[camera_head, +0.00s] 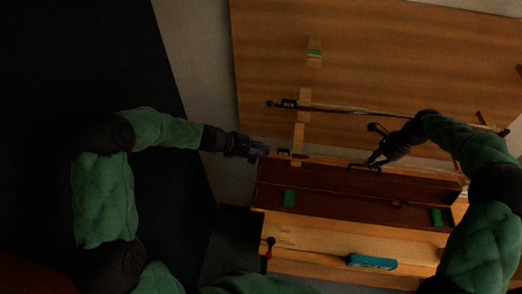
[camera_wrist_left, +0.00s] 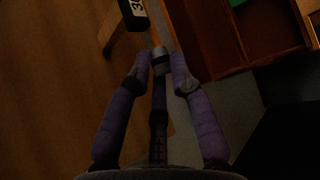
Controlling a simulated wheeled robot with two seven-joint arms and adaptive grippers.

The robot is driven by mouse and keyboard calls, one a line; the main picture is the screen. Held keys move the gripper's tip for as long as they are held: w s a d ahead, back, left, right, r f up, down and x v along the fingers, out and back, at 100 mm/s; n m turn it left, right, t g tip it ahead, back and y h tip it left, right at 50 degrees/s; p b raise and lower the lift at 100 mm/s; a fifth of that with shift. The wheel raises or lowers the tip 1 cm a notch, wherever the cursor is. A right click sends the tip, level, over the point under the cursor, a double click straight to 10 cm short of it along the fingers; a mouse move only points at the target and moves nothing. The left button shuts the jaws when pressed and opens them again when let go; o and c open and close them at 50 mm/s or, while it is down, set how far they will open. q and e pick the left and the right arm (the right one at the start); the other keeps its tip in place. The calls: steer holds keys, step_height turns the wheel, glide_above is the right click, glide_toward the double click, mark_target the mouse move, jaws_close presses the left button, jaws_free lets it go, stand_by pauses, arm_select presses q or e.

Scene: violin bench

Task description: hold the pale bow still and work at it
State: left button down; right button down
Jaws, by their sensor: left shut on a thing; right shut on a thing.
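The pale bow (camera_head: 325,159) lies across the front edge of the board, its dark frog end at the left. My left gripper (camera_head: 264,150) is at that end. In the left wrist view, my left gripper (camera_wrist_left: 161,70) is shut on the bow's silver-and-dark end (camera_wrist_left: 160,56); a black piece with a white numbered label (camera_wrist_left: 134,14) sits just beyond. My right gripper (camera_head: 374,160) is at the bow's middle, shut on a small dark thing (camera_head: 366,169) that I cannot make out. Whether that thing touches the bow is unclear.
A dark bow (camera_head: 345,109) rests on wooden supports behind. An open brown case (camera_head: 340,205) with green blocks lies in front. The board's back left is largely clear.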

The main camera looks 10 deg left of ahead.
arm_select(q)
steer(key=shift+s+d+f+n+g, duration=0.25)
steer(key=shift+d+f+n+g, duration=0.1)
steer(key=shift+g, duration=0.35)
arm_select(e)
steer(key=shift+s+a+f, duration=0.15)
steer(key=shift+a+f, duration=0.05)
steer(key=shift+a, duration=0.1)
arm_select(q)
steer(key=c, duration=1.2)
jaws_free()
steer(key=shift+r, duration=0.1)
steer(key=shift+w+a+r, duration=0.15)
steer(key=shift+w+a, duration=0.05)
steer(key=shift+a, duration=0.05)
arm_select(e)
steer(key=shift+d, duration=0.15)
steer(key=shift+d+r, duration=0.15)
arm_select(q)
steer(key=v, duration=1.1)
steer(key=shift+s+a+r, duration=0.2)
steer(key=shift+a+r, duration=0.05)
steer(key=shift+r, duration=0.05)
arm_select(e)
steer(key=c, duration=1.2)
jaws_free()
steer(key=shift+o, duration=0.2)
